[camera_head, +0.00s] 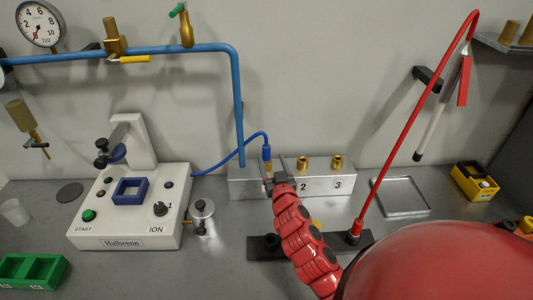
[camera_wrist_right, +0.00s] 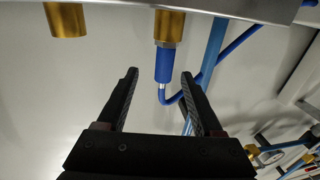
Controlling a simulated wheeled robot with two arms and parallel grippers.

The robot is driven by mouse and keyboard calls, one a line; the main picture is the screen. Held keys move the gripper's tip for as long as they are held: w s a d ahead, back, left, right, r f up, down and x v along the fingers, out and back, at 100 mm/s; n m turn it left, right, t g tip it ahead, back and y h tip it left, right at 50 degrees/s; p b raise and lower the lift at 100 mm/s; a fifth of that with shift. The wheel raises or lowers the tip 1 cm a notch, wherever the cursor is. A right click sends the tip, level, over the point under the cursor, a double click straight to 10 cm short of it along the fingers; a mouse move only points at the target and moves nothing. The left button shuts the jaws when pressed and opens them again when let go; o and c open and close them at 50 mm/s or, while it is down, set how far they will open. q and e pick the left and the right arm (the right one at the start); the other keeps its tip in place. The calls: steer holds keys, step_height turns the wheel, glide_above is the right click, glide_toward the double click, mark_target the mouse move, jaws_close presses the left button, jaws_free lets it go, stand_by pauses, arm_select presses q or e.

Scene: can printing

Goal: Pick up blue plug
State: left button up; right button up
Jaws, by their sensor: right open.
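The blue plug (camera_head: 266,140) sits upright in a brass fitting on the left part of the silver manifold block (camera_head: 320,186), with a blue hose curving from it to the left. In the right wrist view, the blue plug (camera_wrist_right: 163,66) shows pushed into its brass fitting (camera_wrist_right: 169,25). My right gripper (camera_head: 274,180) is in front of the block, close to the plug's fitting. Its open fingers (camera_wrist_right: 161,75) point toward the plug, which appears between the tips in the picture; I see no contact. My left gripper is not in view.
Two free brass fittings (camera_head: 302,163) stand right of the plug, above marks 2 and 3. A white Halbrenn machine (camera_head: 125,228) stands left. A red hose (camera_head: 402,125) rises to the right. A metal tray (camera_head: 400,212) and yellow box (camera_head: 474,182) lie right.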

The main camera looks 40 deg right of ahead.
mark_target(267, 153)
steer(key=shift+w+r+p, duration=0.1)
steer(key=shift+w+p, duration=0.2)
steer(key=shift+w, duration=0.2)
steer(key=p+x, duration=0.2)
steer(key=x, duration=0.2)
steer(key=shift+a, duration=0.15)
steer(key=shift+w, duration=0.3)
jaws_close()
